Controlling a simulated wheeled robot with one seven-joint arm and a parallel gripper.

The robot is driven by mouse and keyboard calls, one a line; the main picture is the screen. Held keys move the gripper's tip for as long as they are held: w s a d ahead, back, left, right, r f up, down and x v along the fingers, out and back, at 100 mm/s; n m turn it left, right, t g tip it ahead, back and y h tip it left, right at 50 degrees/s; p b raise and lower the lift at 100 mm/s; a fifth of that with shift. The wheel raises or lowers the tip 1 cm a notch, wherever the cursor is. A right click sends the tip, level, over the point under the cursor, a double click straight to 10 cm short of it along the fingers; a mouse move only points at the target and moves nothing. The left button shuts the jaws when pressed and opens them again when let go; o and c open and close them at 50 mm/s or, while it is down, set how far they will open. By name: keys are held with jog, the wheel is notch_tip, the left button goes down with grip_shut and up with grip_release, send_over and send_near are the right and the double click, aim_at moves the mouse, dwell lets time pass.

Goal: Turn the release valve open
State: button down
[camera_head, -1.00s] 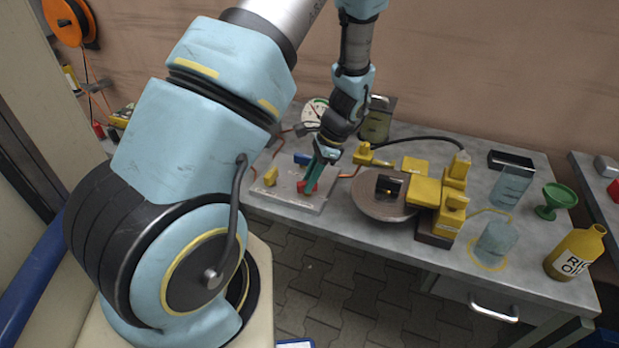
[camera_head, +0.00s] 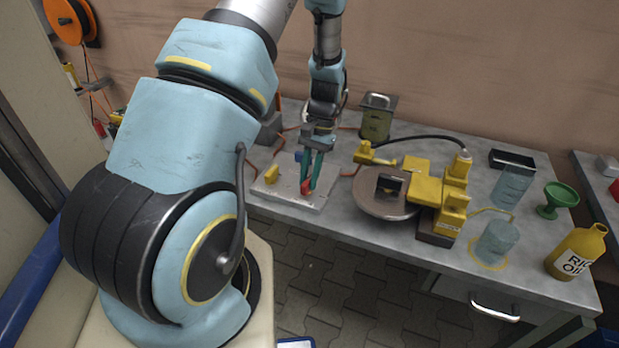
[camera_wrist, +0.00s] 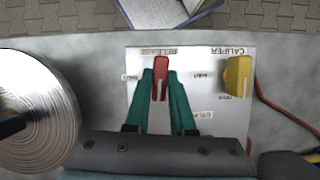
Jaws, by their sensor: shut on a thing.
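The release valve is a red lever (camera_head: 306,187) on a light grey valve plate (camera_head: 270,196) on the bench. In the wrist view the red lever (camera_wrist: 161,66) lies under an upside-down RELEASE label, pointing roughly straight along the picture's vertical. My gripper (camera_head: 307,184) comes down from above with two green fingers. In the wrist view my gripper (camera_wrist: 162,80) has one finger on each side of the lever and is shut on it. The lever's pivot end is hidden between the fingers.
A yellow lever (camera_wrist: 238,77) labelled CALIPER sits beside it on the plate. A blue lever (camera_head: 299,156) shows partly behind the fingers. A round metal disc (camera_head: 375,204) with a yellow caliper rig (camera_head: 424,190) stands close at the right.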

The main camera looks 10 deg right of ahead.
jog(key=shift+n, duration=0.6)
jog(key=shift+h, duration=0.3)
jog(key=c, duration=0.8)
grip_release()
jog(key=shift+o, duration=0.2)
jog(key=b+v, duration=0.2)
jog(key=v, duration=0.8)
jog(key=shift+w+r+b, duration=0.3)
jog(key=shift+b, duration=0.1)
